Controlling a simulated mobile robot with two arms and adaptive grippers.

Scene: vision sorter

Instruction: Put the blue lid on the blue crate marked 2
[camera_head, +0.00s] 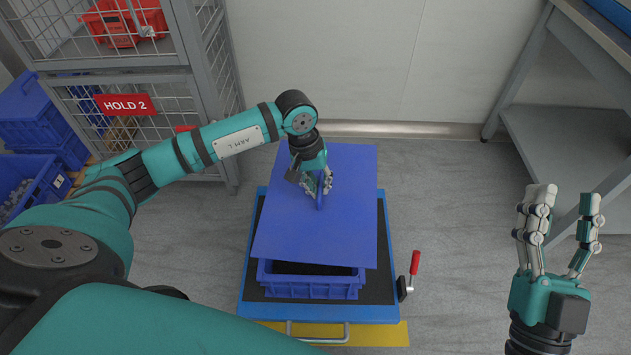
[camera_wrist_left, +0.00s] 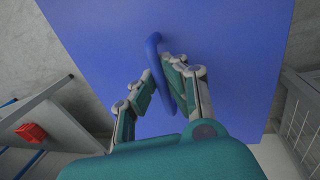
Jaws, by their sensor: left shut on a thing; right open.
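The blue lid (camera_head: 343,205) is a flat panel with a raised blue handle. My left gripper (camera_head: 318,186) is shut on the lid's handle, which also shows between the fingers in the left wrist view (camera_wrist_left: 157,72). The lid hangs over the blue crate (camera_head: 310,286) and looks turned a little relative to it. The crate's front wall and part of its dark opening show below the lid's near edge; the rest is hidden. I cannot read a mark on this crate. My right gripper (camera_head: 564,210) is open and empty at the right, away from the crate.
The crate stands on a blue-edged platform with a black top (camera_head: 386,290). A red-handled clamp (camera_head: 412,268) is at its right edge. A wire cage with a "HOLD 2" sign (camera_head: 126,105) and blue crates (camera_head: 36,122) stand at left. A grey bench (camera_head: 565,128) is at right.

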